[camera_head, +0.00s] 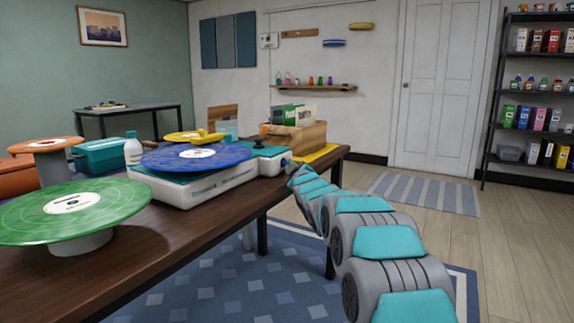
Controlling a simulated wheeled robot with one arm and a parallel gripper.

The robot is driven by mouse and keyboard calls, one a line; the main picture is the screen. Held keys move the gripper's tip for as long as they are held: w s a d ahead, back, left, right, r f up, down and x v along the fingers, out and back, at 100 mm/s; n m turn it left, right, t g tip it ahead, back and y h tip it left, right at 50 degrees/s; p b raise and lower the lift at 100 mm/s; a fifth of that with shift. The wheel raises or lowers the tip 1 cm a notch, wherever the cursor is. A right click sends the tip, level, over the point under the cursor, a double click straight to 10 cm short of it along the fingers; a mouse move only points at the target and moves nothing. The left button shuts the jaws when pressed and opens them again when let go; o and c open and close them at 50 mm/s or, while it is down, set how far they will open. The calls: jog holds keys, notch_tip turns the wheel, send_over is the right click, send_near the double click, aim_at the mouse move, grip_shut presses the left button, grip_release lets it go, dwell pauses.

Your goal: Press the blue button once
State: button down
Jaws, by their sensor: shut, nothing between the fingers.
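I cannot make out a blue button for certain in this view. A white turntable (205,192) with a teal top stands on the dark wooden table, with a large blue record (180,157) on it. Just right of it is a small white box with a teal top (268,151), a dark knob on top and a round dark detail on its side. My grey and teal arm reaches in from the lower right. My gripper (293,171), small at its far end, is shut and empty beside the right side of this box. Whether it touches the box is unclear.
A green record (72,208) on a round stand fills the table's near left. An orange disc on a stand (45,145), a white bottle (133,149), a teal case (100,158) and a wooden crate (302,136) are also around.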

jog(key=shift+s+d, duration=0.55)
jog(key=shift+d, duration=0.1)
jog(key=shift+p, duration=0.3)
jog(key=s+d, duration=0.1)
jog(key=d, duration=0.1)
jog(key=s+d+p, duration=0.1)
jog(key=s+d, duration=0.1)
dwell(0.6)
